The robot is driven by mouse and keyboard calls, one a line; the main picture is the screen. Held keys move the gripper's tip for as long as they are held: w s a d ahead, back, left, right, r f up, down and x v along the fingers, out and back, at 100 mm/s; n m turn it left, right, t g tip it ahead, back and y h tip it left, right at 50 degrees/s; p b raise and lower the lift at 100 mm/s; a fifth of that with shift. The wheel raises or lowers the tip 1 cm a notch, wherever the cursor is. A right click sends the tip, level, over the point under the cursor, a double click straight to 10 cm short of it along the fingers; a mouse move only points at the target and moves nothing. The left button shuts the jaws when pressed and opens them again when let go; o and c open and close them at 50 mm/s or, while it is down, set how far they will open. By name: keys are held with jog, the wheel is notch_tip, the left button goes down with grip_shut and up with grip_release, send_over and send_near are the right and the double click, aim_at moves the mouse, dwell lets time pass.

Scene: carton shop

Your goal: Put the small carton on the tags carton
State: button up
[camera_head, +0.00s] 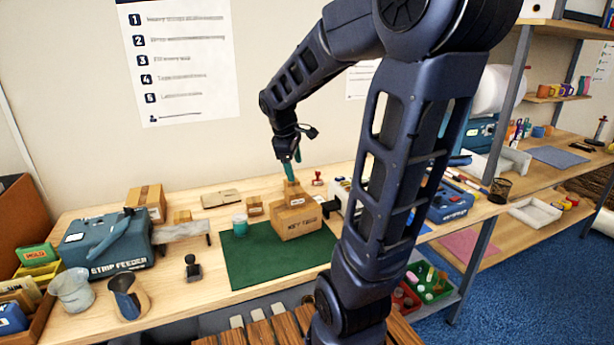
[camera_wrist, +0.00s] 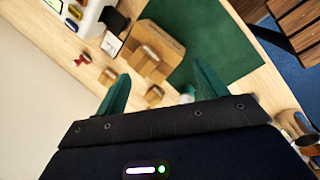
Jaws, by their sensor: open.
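The tags carton (camera_head: 297,225), a brown box lettered "KEY TAGS", stands on the green mat. It shows at the upper middle in the wrist view (camera_wrist: 166,35). A small carton (camera_head: 294,194) with a pale label appears to rest on its top; it also shows in the wrist view (camera_wrist: 143,62). My gripper (camera_head: 291,172) has teal fingers and is just above the small carton. In the wrist view my gripper (camera_wrist: 161,70) is open, its fingers spread to either side of the small carton with nothing between them. Whether a fingertip touches it I cannot tell.
A teal-and-white jar (camera_head: 240,225) and another small carton (camera_head: 255,206) stand left of the tags carton. A strip feeder (camera_head: 105,243), a taller carton (camera_head: 147,201) and a black-handled stamp (camera_head: 192,268) stand farther left. The front of the green mat (camera_head: 262,270) is clear.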

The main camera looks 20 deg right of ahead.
jog(key=s+a+r+m+t+y, duration=0.1)
jog(key=s+r+m+t+y, duration=0.1)
jog(key=s+m, duration=0.8)
jog(key=shift+s+a+r+m+t+y, duration=0.25)
jog(key=shift+s+r+m+t+y, duration=0.2)
jog(key=shift+s, duration=1.7)
